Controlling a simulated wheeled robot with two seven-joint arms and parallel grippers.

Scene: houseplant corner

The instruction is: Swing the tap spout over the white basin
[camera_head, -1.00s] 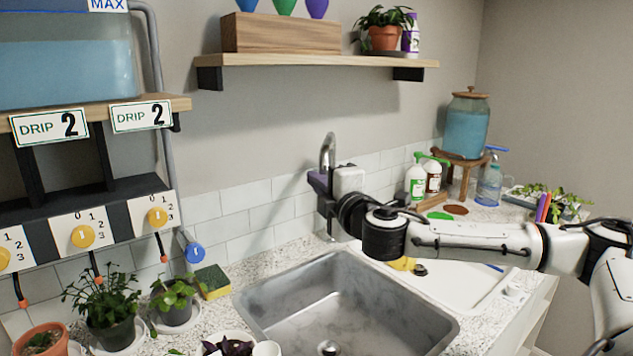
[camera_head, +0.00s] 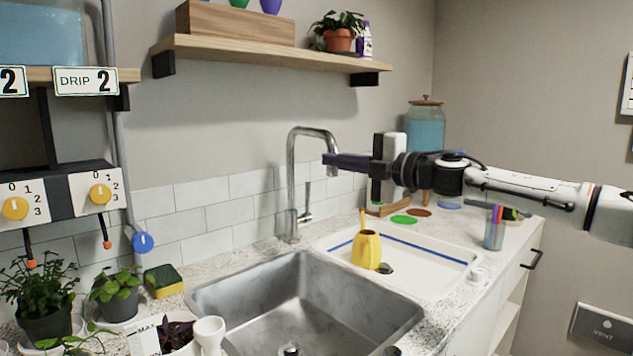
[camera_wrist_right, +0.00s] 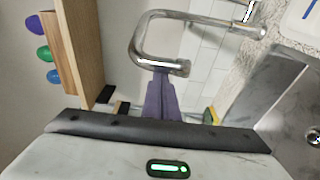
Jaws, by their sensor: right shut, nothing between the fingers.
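The chrome tap (camera_head: 291,185) stands behind the steel sink, and its spout (camera_head: 318,131) reaches to the right, with its tip bent down. In the head view the tip is above the back left corner of the white basin (camera_head: 440,282). My right gripper (camera_head: 328,160) is shut and empty, its purple fingers at the spout's tip. In the right wrist view the fingers (camera_wrist_right: 160,85) meet the spout's end (camera_wrist_right: 180,67); whether they touch it I cannot tell. My left gripper is out of view.
A yellow watering can (camera_head: 366,248) stands in the white basin. The steel sink (camera_head: 300,300) lies in front of the tap. Potted plants and a sponge (camera_head: 163,281) are on the left. A cup of pens (camera_head: 494,232) stands to the right, and a shelf (camera_head: 270,54) hangs above.

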